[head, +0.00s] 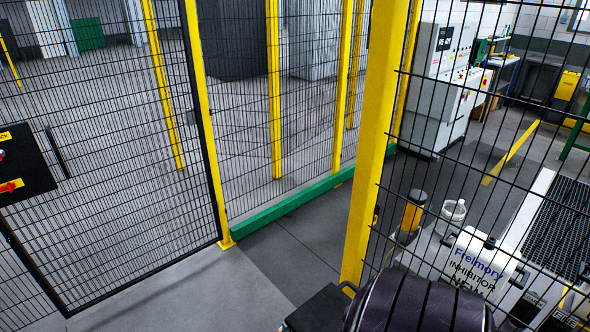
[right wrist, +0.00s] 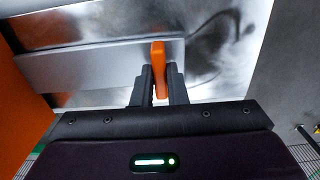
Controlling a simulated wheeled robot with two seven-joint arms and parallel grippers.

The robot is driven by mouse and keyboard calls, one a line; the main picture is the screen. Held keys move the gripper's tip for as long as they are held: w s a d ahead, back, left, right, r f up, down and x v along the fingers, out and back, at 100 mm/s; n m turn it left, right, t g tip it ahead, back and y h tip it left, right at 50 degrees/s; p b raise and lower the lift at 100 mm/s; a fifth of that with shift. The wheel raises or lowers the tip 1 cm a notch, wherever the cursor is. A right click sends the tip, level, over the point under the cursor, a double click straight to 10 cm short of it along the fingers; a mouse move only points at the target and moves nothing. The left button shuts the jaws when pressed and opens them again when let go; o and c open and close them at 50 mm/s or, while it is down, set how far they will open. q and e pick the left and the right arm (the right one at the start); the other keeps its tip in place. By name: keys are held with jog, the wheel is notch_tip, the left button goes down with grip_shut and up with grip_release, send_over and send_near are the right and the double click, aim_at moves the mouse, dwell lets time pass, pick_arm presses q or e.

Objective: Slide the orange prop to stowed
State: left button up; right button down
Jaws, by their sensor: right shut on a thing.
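In the right wrist view, my right gripper (right wrist: 160,85) is shut on a thin upright orange piece, the orange prop (right wrist: 158,56). Its two dark fingers stand on either side of the piece, and its top shows above the fingertips. Behind it lies a light grey metal bar (right wrist: 85,72) against a shiny metal surface. The head view shows neither the prop nor the gripper fingers. My left gripper is in neither view.
An orange panel (right wrist: 20,110) stands close at the left of the wrist view, and a grey surface (right wrist: 285,70) at the right. In the head view, a yellow post (head: 375,140) and mesh fence stand in front. A white bottle (head: 452,216) and labelled container (head: 480,262) sit behind mesh.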

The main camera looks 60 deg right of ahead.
jog(key=shift+s+d, duration=0.35)
jog(key=shift+d, duration=0.6)
jog(key=shift+s+d, duration=0.3)
jog(key=shift+d, duration=0.75)
jog(key=shift+s+d, duration=0.3)
jog(key=shift+d, duration=0.55)
jog(key=shift+s+d, duration=0.3)
jog(key=shift+d, duration=0.55)
jog(key=c, duration=1.2)
grip_release()
jog(key=shift+c, duration=0.2)
notch_tip(320, 180, up, 6)
